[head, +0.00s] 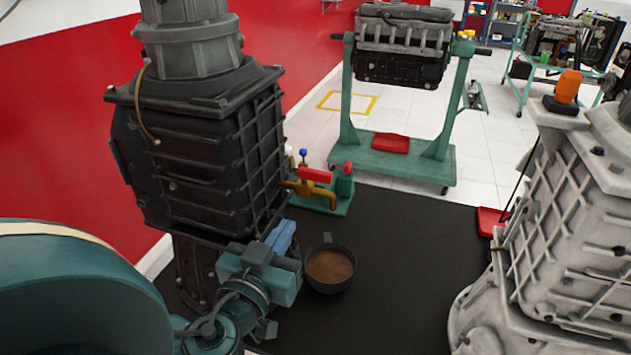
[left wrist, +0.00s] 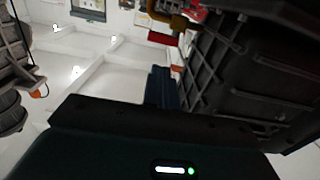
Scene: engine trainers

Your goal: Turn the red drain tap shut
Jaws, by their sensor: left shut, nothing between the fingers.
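The red drain tap handle (head: 316,175) sits on top of a brass tap body (head: 308,190) that sticks out from the right side of the black gearbox housing (head: 200,160). The red lever points to the right, roughly along the brass spout. My left gripper (head: 282,236) is shut and empty, below and left of the tap, close to the lower edge of the housing and apart from the handle. In the left wrist view, the red handle (left wrist: 160,38) and brass body (left wrist: 179,22) show at the top, beyond the shut fingers (left wrist: 160,88). My right gripper is out of view.
A dark mug of brown liquid (head: 329,266) stands on the black mat (head: 400,250), just right of my left gripper. A green stand (head: 343,190) with red parts is behind the tap. A pale grey gearbox (head: 560,230) stands at the right. The mat's middle is clear.

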